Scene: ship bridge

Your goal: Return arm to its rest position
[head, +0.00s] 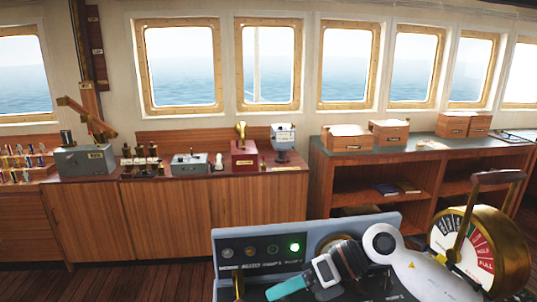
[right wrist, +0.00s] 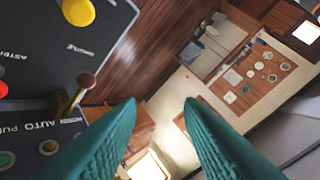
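My right arm (head: 385,245) is white and grey and reaches in over the console from the lower right of the head view. Its gripper (head: 283,290) has teal fingers, points to the left and sits low in front of the console panel. In the right wrist view the two teal fingers (right wrist: 160,103) stand apart with nothing between them, so it is open and empty. My left arm and gripper do not show in either view.
The blue-grey console (head: 228,245) has a green lit lamp (head: 295,247). A brass telegraph (head: 480,255) stands close right of my arm. The right wrist view shows a brown-knobbed lever (right wrist: 85,80) and a yellow button (right wrist: 78,12). Wooden cabinets (head: 165,225) line the back wall.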

